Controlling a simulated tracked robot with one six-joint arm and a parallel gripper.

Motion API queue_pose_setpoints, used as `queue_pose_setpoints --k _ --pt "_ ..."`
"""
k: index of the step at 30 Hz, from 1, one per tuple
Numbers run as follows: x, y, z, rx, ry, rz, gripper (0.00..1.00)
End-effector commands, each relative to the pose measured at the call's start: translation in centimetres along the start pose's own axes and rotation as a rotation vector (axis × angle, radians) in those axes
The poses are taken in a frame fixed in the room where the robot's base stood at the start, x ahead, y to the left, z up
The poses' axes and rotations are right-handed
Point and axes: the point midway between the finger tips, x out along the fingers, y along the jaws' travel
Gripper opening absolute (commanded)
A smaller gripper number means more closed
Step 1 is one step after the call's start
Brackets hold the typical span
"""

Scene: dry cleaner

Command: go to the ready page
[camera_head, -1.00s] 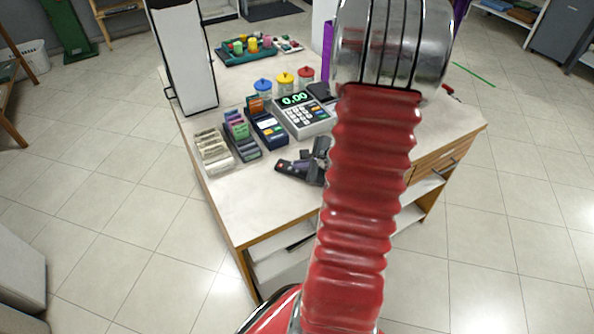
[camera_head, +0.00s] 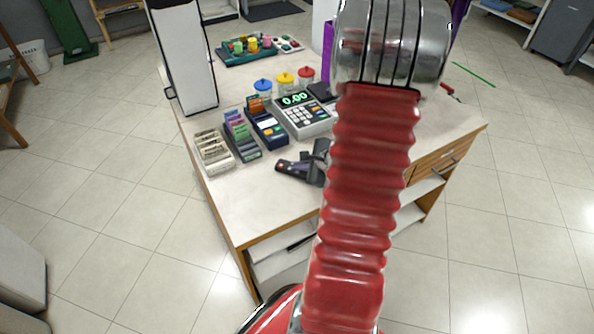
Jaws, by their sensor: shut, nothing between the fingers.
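No page marked ready can be made out. A tall white panel with a black edge (camera_head: 185,60) stands at the back left of the counter, with no writing visible on it. A till (camera_head: 305,115) shows 0.00 in green. A dark flat thing (camera_head: 320,91) behind it is partly hidden by my arm. My red ribbed arm and its chrome joint fill the middle of the view, and my gripper is hidden or out of view.
The counter (camera_head: 240,205) has a bare front left part. On it are a dark handheld device (camera_head: 300,172), card holders (camera_head: 241,137), a card terminal (camera_head: 267,128), lidded jars (camera_head: 285,82) and a tray of spools (camera_head: 255,50). Tiled floor is open on both sides.

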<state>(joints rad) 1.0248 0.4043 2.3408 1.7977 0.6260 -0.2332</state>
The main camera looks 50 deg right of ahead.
Motion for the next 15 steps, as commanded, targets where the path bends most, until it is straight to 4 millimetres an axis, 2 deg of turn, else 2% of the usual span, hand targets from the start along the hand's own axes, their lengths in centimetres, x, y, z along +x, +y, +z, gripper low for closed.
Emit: queue_pose_setpoints --k 15 --pt "-0.48 -0.38 0.32 0.000 0.000 -0.002 0.00"
